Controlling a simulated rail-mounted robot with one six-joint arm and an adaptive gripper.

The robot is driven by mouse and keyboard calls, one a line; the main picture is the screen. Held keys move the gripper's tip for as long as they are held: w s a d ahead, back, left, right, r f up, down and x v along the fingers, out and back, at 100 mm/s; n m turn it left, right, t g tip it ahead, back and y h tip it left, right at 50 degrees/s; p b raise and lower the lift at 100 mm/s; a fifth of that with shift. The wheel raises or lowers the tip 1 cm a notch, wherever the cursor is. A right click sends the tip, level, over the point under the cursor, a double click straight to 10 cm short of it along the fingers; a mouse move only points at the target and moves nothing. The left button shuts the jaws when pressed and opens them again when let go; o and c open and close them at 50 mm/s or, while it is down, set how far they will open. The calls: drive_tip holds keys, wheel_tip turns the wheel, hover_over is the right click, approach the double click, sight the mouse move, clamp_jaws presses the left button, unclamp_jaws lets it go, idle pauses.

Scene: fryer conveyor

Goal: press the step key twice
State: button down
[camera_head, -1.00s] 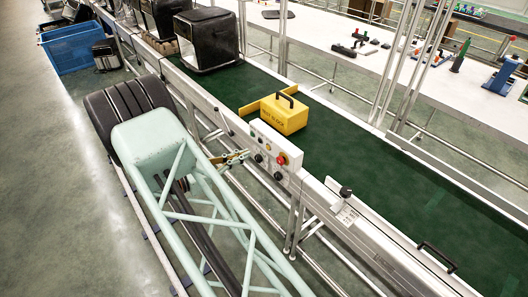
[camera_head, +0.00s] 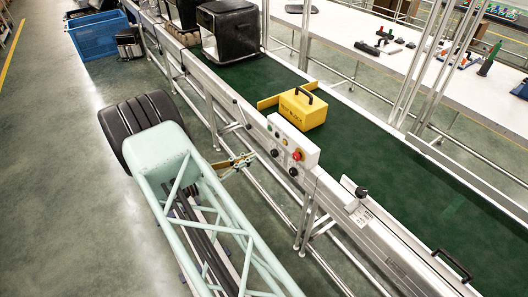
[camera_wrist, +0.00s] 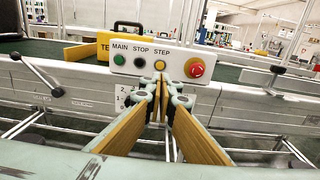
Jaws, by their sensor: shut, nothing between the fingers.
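The white control panel (camera_wrist: 160,62) faces me in the wrist view. It carries a green MAIN key (camera_wrist: 119,60), a black STOP key (camera_wrist: 140,62), the yellow STEP key (camera_wrist: 160,65) and a red mushroom button (camera_wrist: 196,68). My gripper (camera_wrist: 160,90) is shut and empty, its tips in front of the panel and just below the STEP key in the picture. In the head view my gripper (camera_head: 245,160) is left of the panel (camera_head: 292,146), with a small gap visible between them.
The panel is mounted on the side of the green conveyor (camera_head: 370,150). A yellow block with a black handle (camera_head: 302,107) sits on the belt behind it. A lever with a black knob (camera_wrist: 16,56) juts out at left in the wrist view. A blue crate (camera_head: 97,37) stands far left.

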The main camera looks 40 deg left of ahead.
sight(284, 143)
drive_tip(key=b+x, duration=0.1)
drive_tip(key=x, duration=1.2)
drive_tip(key=shift+w+d, duration=0.1)
drive_tip(key=shift+w, duration=0.35)
drive_tip(key=shift+w, duration=0.1)
